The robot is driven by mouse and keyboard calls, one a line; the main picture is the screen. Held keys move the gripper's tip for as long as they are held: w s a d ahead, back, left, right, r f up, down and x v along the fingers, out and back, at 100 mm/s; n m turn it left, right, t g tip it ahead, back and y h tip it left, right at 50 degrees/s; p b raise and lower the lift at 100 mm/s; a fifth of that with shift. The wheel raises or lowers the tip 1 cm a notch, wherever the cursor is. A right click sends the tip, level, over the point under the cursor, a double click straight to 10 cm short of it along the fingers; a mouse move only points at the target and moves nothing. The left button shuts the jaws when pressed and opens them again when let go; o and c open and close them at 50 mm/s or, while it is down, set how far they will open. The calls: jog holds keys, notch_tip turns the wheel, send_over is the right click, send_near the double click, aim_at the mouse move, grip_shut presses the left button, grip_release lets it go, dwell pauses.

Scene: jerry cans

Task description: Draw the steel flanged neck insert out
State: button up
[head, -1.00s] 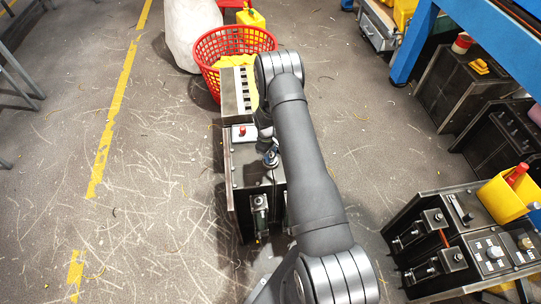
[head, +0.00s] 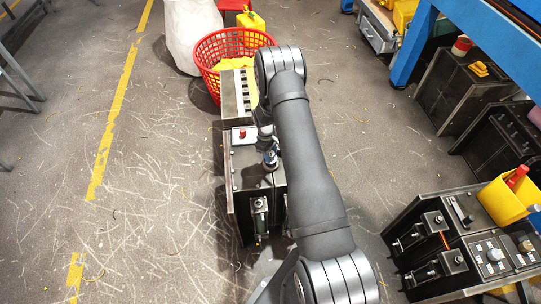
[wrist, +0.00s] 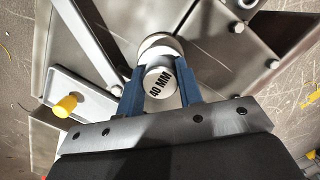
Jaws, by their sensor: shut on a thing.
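The steel flanged neck insert (wrist: 160,82) shows in the wrist view as a round steel piece with "40 MM" on its end face. My gripper (wrist: 160,88) has its two blue fingers shut on it, one on each side. A wider pale round rim (wrist: 160,46) shows just behind it, against the steel plate (wrist: 205,30). I cannot tell whether the insert is still seated there. In the head view my gripper is small and mostly hidden by my arm, above the dark machine block (head: 250,180).
In the head view a red basket (head: 208,68) with yellow pieces stands behind the block. A dark bench unit (head: 440,240) with a yellow container (head: 502,200) is at right. Floor at left is open.

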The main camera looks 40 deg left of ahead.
aim_at(272, 153)
jog(key=shift+r, duration=1.45)
jog(key=shift+w, duration=0.1)
